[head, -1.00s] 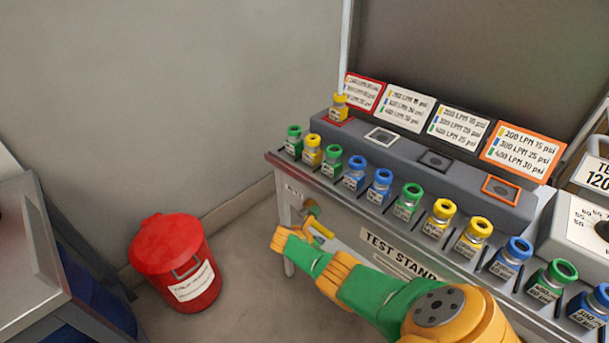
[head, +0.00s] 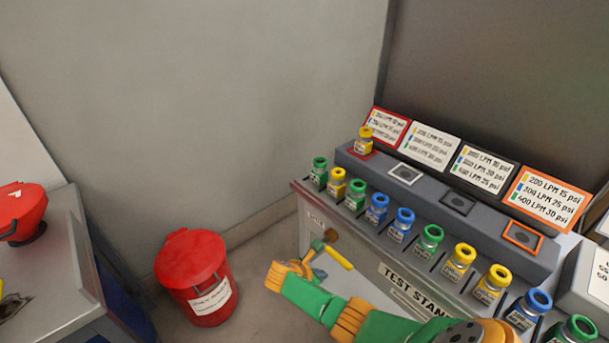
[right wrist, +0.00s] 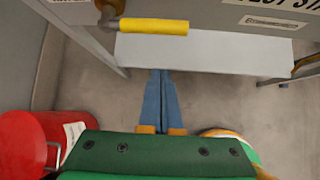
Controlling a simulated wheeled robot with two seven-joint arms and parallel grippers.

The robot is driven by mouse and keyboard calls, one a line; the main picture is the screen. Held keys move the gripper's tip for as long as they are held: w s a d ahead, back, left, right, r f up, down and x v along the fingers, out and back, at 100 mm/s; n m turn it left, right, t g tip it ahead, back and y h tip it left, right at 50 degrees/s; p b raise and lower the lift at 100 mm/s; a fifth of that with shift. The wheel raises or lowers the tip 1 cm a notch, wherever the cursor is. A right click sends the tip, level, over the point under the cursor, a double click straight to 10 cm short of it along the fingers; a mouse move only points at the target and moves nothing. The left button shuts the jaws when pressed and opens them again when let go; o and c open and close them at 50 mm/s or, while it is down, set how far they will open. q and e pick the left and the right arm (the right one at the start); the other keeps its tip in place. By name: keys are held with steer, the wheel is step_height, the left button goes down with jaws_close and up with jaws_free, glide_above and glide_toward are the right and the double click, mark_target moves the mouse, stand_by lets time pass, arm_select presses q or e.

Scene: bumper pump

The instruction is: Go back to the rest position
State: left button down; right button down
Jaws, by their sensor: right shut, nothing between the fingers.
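My right gripper (head: 319,273) is in front of the test stand (head: 365,262), low beside its yellow-handled valve. In the right wrist view its two blue-grey fingers (right wrist: 162,76) lie together, shut, with nothing between them. The yellow valve handle (head: 340,258) also shows in the right wrist view (right wrist: 154,26), beyond the fingertips and apart from them. My green and orange right arm comes in from the bottom right of the head view. My left gripper is not in view.
Several capped bottles line the stand's front edge; a yellow-capped bottle (head: 364,140) stands on the red-framed pad. A red bin (head: 192,275) stands on the floor left of the stand. A grey bench (head: 62,258) with a red object (head: 20,212) is at far left.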

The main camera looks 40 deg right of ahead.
steer(key=s+a+f+m+y, duration=0.3)
steer(key=s+a+f+m, duration=0.1)
steer(key=s+f, duration=0.4)
steer(key=s+a+f+m+y, duration=0.2)
steer(key=s+a+f+m, duration=0.15)
steer(key=s+f, duration=0.5)
steer(key=s+a+f+m+y, duration=0.1)
steer(key=s+a+f+m, duration=0.1)
steer(key=s+m, duration=0.2)
steer(key=s+a+f+m+y, duration=0.1)
steer(key=s+a+m, duration=0.2)
steer(key=s, duration=0.8)
steer(key=shift+a+f+m+y, duration=0.3)
steer(key=shift+f+m+y, duration=0.1)
steer(key=shift+m, duration=0.45)
